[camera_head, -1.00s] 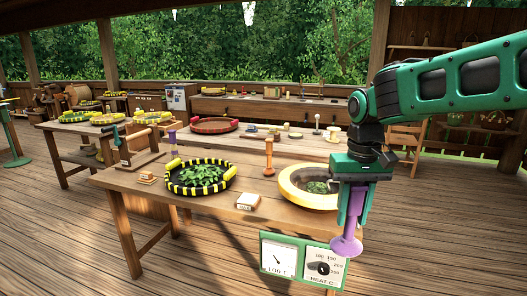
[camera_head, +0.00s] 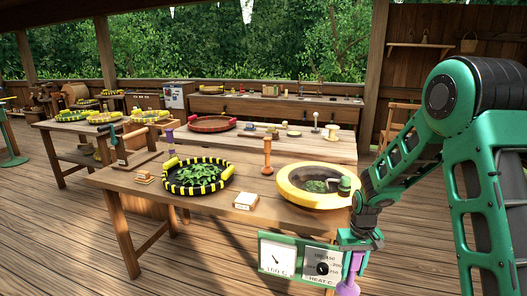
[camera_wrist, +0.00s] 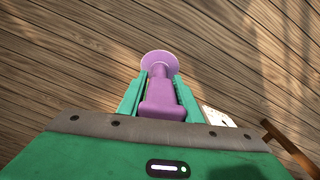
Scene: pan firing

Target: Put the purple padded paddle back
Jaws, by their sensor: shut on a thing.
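My gripper (camera_wrist: 160,92) is shut on the purple padded paddle (camera_wrist: 160,64); its fingers lie on both sides of the handle in the wrist view. The round padded end points away from the gripper, over the wooden floor. In the head view the paddle (camera_head: 349,283) hangs down at the bottom, just right of the heat gauge panel, partly cut off by the frame edge. My gripper (camera_head: 356,250) is low, in front of the table's right end and below the yellow-rimmed pan (camera_head: 288,190). An orange paddle-like tool (camera_head: 267,158) stands upright on the table.
The table (camera_head: 130,182) holds a black-and-yellow basket of leaves (camera_head: 172,187), a small white block (camera_head: 246,201) and a red-rimmed tray (camera_head: 212,115). The gauge panel (camera_head: 300,257) is mounted at the table's front right. A purple-topped item (camera_head: 169,136) stands at the table's left back.

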